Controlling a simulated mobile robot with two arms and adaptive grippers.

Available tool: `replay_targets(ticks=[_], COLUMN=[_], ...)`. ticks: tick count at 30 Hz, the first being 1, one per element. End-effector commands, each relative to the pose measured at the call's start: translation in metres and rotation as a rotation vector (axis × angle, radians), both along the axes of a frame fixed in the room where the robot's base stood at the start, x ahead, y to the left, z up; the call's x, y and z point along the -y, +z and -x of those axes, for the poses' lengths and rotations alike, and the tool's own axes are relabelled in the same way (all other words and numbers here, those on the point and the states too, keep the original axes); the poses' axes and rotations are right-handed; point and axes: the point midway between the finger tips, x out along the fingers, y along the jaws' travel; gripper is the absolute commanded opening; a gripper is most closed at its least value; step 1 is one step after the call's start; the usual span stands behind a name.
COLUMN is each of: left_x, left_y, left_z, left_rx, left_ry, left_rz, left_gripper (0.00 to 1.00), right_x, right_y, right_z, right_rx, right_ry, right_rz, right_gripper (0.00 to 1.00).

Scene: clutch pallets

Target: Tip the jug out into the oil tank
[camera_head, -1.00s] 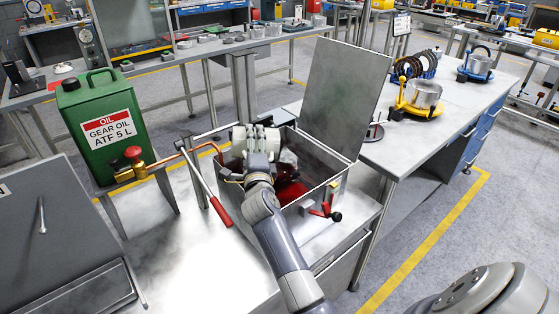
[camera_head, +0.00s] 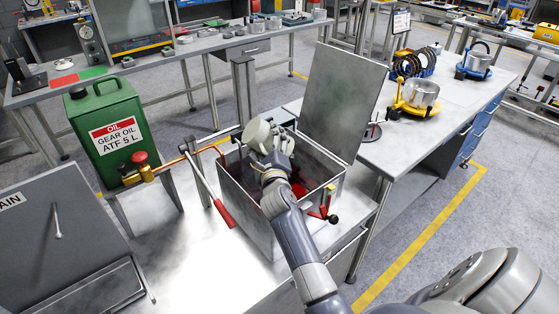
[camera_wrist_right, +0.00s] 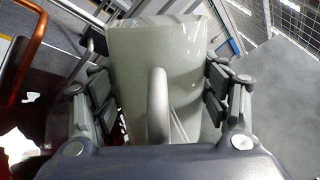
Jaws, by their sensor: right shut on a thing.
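The pale jug (camera_head: 257,134) is in my right gripper (camera_head: 272,147), above the open oil tank (camera_head: 240,187), a steel box with red oil inside. In the head view the jug looks tilted to the left; I cannot tell whether anything is flowing from it. In the right wrist view the jug (camera_wrist_right: 180,60) stands between the two fingers of the right gripper (camera_wrist_right: 160,90), which press on its sides, with its handle towards the camera. The tank's lid (camera_head: 338,100) stands up open behind. My left gripper is out of view.
A green gear oil can (camera_head: 112,130) stands left of the tank, with a brass valve and a copper pipe (camera_head: 180,160). A red-handled lever (camera_head: 222,212) is at the tank's left front. A bench (camera_head: 400,150) with pots stands to the right.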

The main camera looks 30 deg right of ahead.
Motion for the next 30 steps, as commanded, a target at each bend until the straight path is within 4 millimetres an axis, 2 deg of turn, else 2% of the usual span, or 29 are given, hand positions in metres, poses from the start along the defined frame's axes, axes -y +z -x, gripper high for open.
replay_targets(ticks=[12,30], left_x=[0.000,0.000], left_y=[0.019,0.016], left_z=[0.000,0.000], left_rx=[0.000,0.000], left_ry=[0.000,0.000], left_rz=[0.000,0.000], left_gripper=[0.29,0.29], right_x=[0.015,0.014], right_y=[0.004,0.003], right_z=[0.007,0.007], right_rx=[0.088,0.086], right_ry=[0.000,0.000], right_rz=[-0.185,-0.179], right_gripper=[0.38,0.38])
